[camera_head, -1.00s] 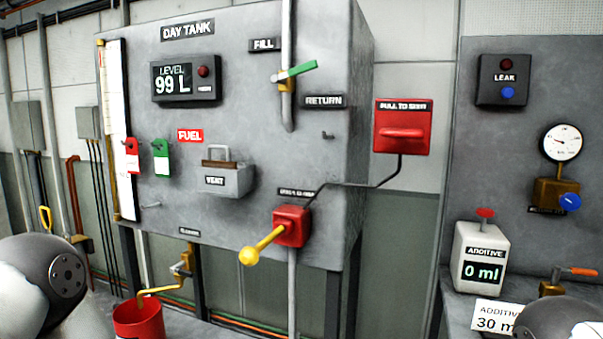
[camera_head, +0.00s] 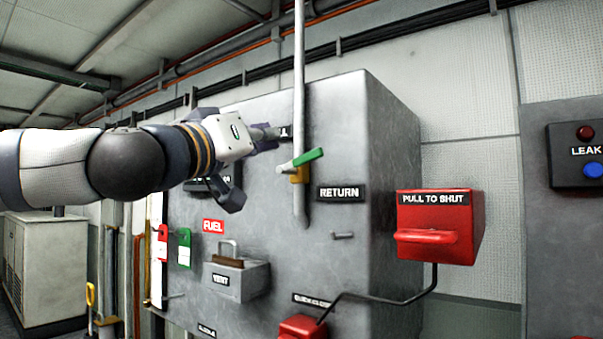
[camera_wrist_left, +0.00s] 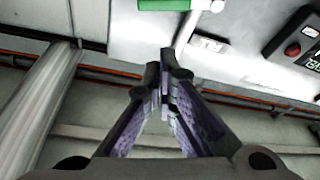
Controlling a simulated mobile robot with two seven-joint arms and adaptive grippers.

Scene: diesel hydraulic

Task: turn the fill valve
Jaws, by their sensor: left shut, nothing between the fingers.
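The fill valve has a green lever (camera_head: 308,157) on a brass body (camera_head: 299,175), fitted to a grey vertical pipe on the tank front. The lever slopes up to the right. My left gripper (camera_head: 270,138) reaches in from the left, just left of and slightly above the valve, partly covering the FILL label. Its fingers are shut and empty. In the left wrist view the fingertips (camera_wrist_left: 168,72) are together, and the green lever (camera_wrist_left: 165,4) lies beyond them at the top edge, apart from them. My right gripper is not in view.
The grey tank (camera_head: 345,110) carries a RETURN label (camera_head: 341,193), a padlocked vent box (camera_head: 237,277) and red and green tags. A red PULL TO SHUT box (camera_head: 440,225) hangs to the right. My left arm hides most of the level display.

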